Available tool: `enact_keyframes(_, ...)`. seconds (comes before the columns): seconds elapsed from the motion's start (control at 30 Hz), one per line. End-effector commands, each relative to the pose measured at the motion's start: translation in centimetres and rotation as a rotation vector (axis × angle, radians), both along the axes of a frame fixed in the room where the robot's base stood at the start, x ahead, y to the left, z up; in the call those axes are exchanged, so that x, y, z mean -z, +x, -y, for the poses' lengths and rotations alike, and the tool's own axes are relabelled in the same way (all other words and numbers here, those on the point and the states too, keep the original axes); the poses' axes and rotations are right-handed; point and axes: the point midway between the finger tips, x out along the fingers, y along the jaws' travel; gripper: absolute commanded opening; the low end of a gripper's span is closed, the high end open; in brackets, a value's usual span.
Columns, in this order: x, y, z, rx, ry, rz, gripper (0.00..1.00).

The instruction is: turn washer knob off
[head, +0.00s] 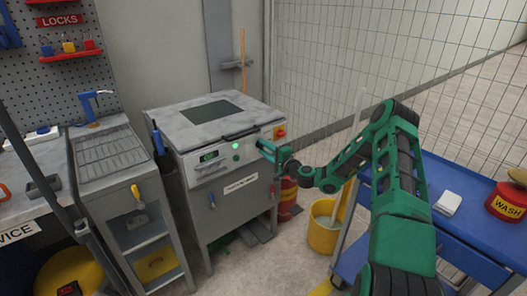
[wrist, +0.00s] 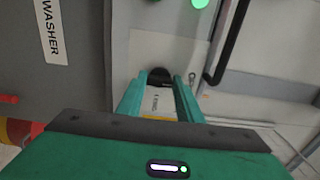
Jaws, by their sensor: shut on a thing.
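The washer (head: 228,200) is a grey metal cabinet with a lid on top and a sloped control panel on its front. The black washer knob (wrist: 160,74) shows between my fingertips in the wrist view; in the head view my gripper mostly hides it. My gripper (head: 266,148) reaches the right part of the panel from the right. In the wrist view its two green fingers (wrist: 162,84) are closed on the knob.
A red-and-yellow switch (head: 280,131) sits just right of my gripper. A yellow bucket (head: 323,234) and a red container (head: 288,194) stand on the floor to the right. A blue cart (head: 470,210) carries a red WASH can (head: 508,203). A sink unit (head: 110,152) stands left.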

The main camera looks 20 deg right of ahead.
Motion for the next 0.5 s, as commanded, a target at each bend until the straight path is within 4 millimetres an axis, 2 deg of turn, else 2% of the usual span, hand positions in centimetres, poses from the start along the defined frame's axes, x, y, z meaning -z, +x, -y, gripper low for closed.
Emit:
enact_keyframes(0.43,0.46,-0.16,-0.16,-0.004,-0.011,-0.006,0.10)
enact_keyframes(0.47,0.47,-0.16,-0.16,-0.004,-0.011,-0.006,0.38)
enact_keyframes(0.5,0.46,-0.15,-0.16,-0.003,-0.011,-0.006,0.47)
